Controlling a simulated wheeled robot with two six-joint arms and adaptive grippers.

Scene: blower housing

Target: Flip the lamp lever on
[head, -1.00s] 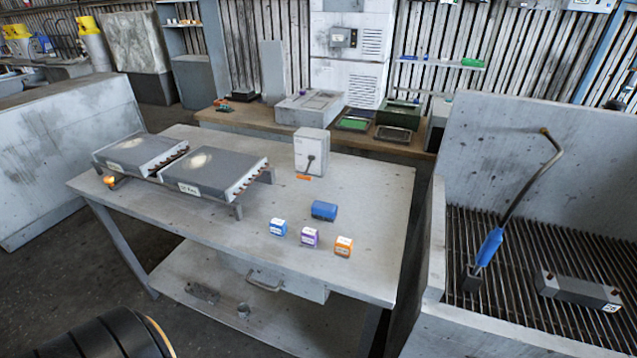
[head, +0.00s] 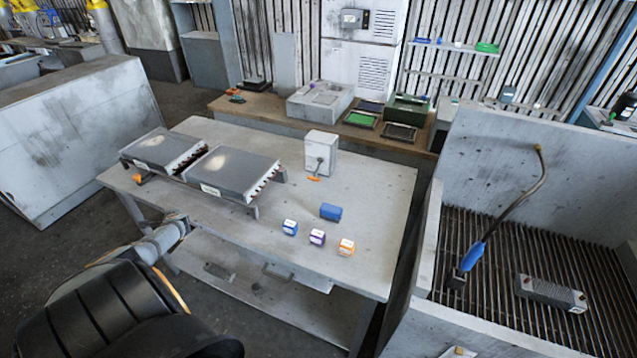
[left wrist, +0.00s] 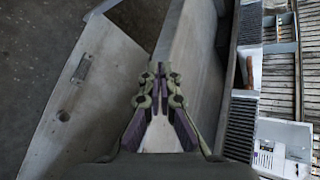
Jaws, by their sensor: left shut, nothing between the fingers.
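A white box (head: 321,148) stands upright toward the back of the grey worktable (head: 368,200). A small dark lever-like part (head: 319,164) shows on its front face. An orange piece (head: 314,178) is at its foot; I cannot tell whether it joins the lever. No lamp can be made out for certain. My left arm reaches in from the lower left to the table's front left edge, well away from the box. Its fingers are not clear in the head view. In the left wrist view my left gripper (left wrist: 158,75) is shut and empty. My right gripper is not in view.
Two grey finned blocks (head: 232,170) sit on a rack at the table's left. A blue block (head: 330,211) and three small labelled cubes (head: 317,237) lie toward the front right. A blue-handled bent tool (head: 472,257) leans in the grated bin at right.

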